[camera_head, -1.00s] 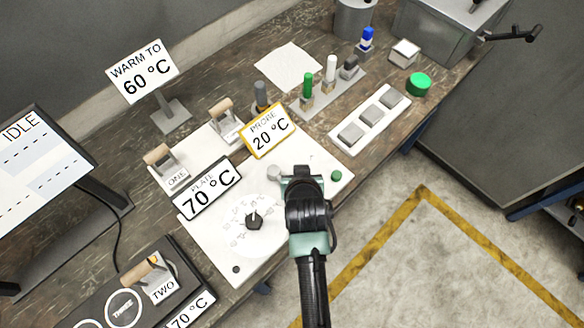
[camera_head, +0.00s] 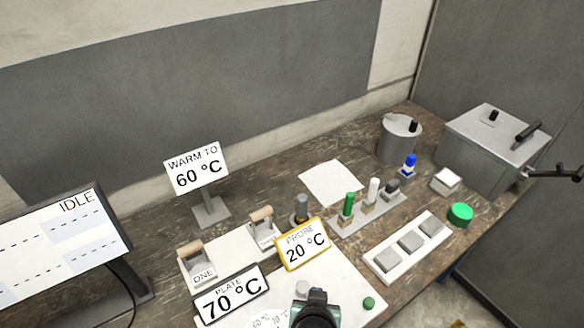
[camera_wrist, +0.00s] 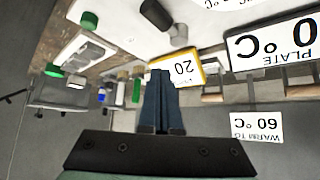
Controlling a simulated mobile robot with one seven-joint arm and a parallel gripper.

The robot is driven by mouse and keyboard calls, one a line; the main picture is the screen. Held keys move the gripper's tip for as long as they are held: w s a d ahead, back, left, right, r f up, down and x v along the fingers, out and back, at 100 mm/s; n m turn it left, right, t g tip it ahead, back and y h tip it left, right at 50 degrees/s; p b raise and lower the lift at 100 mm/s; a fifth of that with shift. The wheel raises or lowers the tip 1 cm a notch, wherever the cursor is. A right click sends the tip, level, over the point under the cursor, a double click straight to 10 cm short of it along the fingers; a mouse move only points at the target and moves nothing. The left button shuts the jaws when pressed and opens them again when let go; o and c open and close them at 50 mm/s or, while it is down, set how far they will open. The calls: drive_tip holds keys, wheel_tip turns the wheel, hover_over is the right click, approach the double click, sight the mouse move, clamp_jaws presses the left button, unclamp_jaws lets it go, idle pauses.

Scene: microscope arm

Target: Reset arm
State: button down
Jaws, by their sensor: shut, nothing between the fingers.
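My gripper shows in the wrist view (camera_wrist: 162,100) with its two dark fingers together and nothing between them. In the head view only the top of my arm shows at the bottom edge, over the white hot plate panel (camera_head: 345,290); the fingers are hidden there. The plate sign (camera_head: 232,296) reads 70 °C and the yellow-framed probe sign (camera_head: 302,244) reads 20 °C. The probe sign is seen beyond my fingertips in the wrist view (camera_wrist: 190,70). A stand sign (camera_head: 196,168) reads WARM TO 60 °C.
A screen (camera_head: 65,240) at left reads IDLE. Wooden-handled blocks (camera_head: 198,268) stand behind the plate sign. A rack with green, white and grey pieces (camera_head: 368,212), a white strip with grey pads (camera_head: 411,246), a green button (camera_head: 460,214) and a metal box (camera_head: 490,150) are to the right.

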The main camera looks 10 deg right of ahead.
drive_tip(key=w+a+r+n+t+b, duration=0.1)
drive_tip(key=w+a+r+t, duration=0.15)
drive_tip(key=r, duration=0.85)
drive_tip(key=w+a+r+t, duration=0.1)
drive_tip(key=w+r+t, duration=0.3)
drive_tip(key=r, duration=0.6)
drive_tip(key=w+a+r+n+t+b, duration=0.1)
drive_tip(key=w+r+t, duration=0.25)
drive_tip(key=r, duration=0.75)
drive_tip(key=s+a+r+t+y, duration=0.1)
drive_tip(key=s+r+t, duration=0.2)
drive_tip(key=r, duration=0.6)
drive_tip(key=s+a+r+n+t+b, duration=0.1)
drive_tip(key=s+a+r+t, duration=0.1)
drive_tip(key=s+r, duration=0.4)
drive_tip(key=s+a+r+t+y, duration=0.1)
drive_tip(key=s+r+t, duration=0.3)
drive_tip(key=r, duration=0.8)
drive_tip(key=shift+s+a+r+n+y+b, duration=0.15)
drive_tip(key=shift+a+n+y+b, duration=0.2)
drive_tip(key=shift+a, duration=0.4)
